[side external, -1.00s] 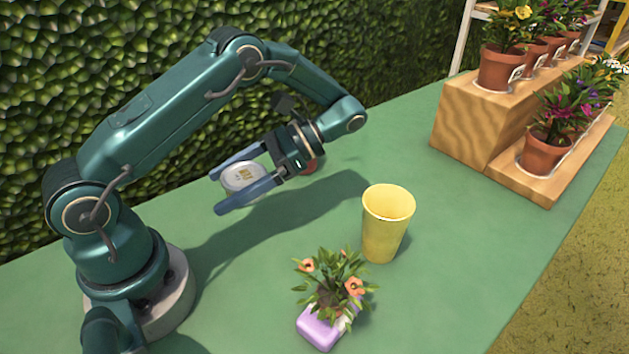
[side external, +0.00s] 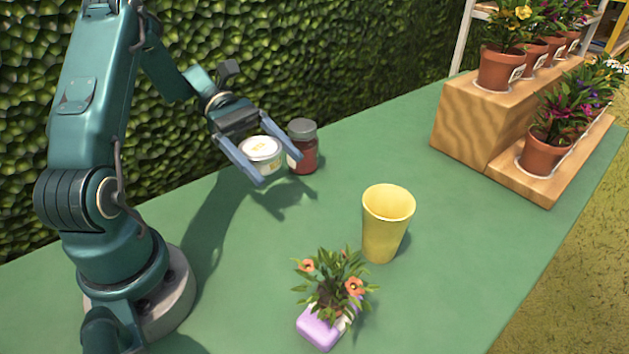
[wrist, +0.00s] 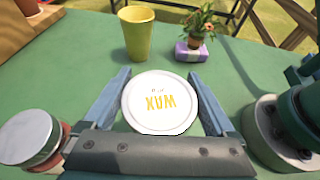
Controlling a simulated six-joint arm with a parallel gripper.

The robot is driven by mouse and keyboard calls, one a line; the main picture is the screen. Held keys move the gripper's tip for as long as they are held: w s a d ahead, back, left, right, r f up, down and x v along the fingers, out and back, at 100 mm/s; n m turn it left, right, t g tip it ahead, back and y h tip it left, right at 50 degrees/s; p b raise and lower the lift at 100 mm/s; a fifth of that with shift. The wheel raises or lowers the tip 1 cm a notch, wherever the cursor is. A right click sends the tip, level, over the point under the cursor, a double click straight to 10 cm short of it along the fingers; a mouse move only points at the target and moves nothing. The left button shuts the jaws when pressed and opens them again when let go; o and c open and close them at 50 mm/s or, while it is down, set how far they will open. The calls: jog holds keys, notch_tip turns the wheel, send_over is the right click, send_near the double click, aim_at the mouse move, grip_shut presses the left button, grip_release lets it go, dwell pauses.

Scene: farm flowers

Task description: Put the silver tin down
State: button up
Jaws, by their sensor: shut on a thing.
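The silver tin (side external: 261,151) is a short round tin with a white lid. My gripper (side external: 278,170) is shut on it, one blue finger on each side. In the side view the tin is level and appears to be above the green table, beside a red jar. In the wrist view the tin (wrist: 160,102) sits between the fingers (wrist: 159,84), its lid facing the camera with yellow lettering. The tin's underside is hidden, so I cannot tell whether it touches the table.
The red jar with a grey lid (side external: 303,148) stands right beside the gripper. A yellow cup (side external: 385,225) and a flower in a purple pot (side external: 322,330) stand farther right and front. Potted flowers stand on wooden steps (side external: 480,128). The green table (side external: 250,270) is clear at front left.

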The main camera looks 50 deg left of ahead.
aim_at(272, 137)
jog(key=a+n+t, duration=0.1)
jog(key=w+a+n+t+y, duration=0.1)
jog(key=n+t, duration=0.1)
jog(key=w+a+r+n+t, duration=0.1)
jog(key=a+t, duration=0.1)
jog(key=shift+w+n+y, duration=0.25)
jog(key=shift+n+y, duration=0.05)
jog(key=shift+w, duration=0.2)
jog(key=shift+t, duration=0.3)
jog(key=x, duration=0.4)
jog(key=s+f+x, duration=0.1)
jog(key=x, duration=0.3)
jog(key=f+x, duration=0.1)
jog(key=x, duration=0.4)
jog(key=shift+s+f, duration=0.2)
jog(key=shift+s, duration=0.2)
jog(key=shift+f, duration=1.95)
jog(key=shift+f, duration=0.1)
jog(key=o, duration=1.1)
jog(key=shift+a, duration=0.1)
